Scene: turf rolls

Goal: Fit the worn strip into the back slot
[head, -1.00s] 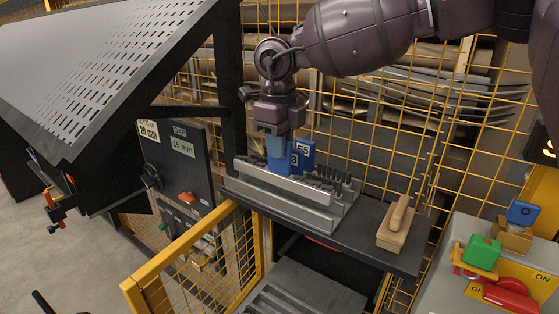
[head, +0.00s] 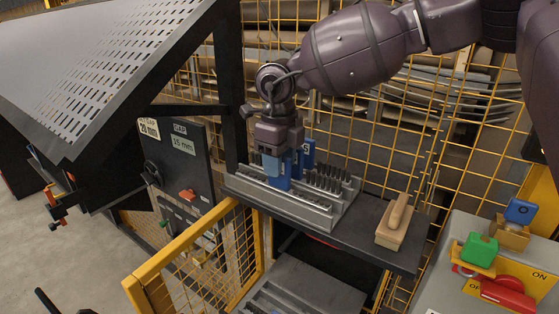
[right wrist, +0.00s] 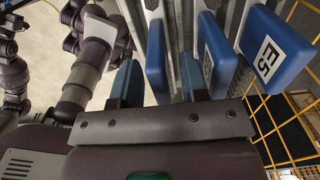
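Several blue label-bearing blocks stand in the grey metal slotted holder (head: 300,208). I cannot tell which one belongs to the worn strip. A third blue block (right wrist: 156,60) shows between my right gripper's spread fingers (right wrist: 160,82), with gaps on both sides. My left gripper is not in view.
A yellow mesh guard (head: 200,245) stands in front. A black post rises left of the holder. A control box (head: 490,265) is at the lower right.

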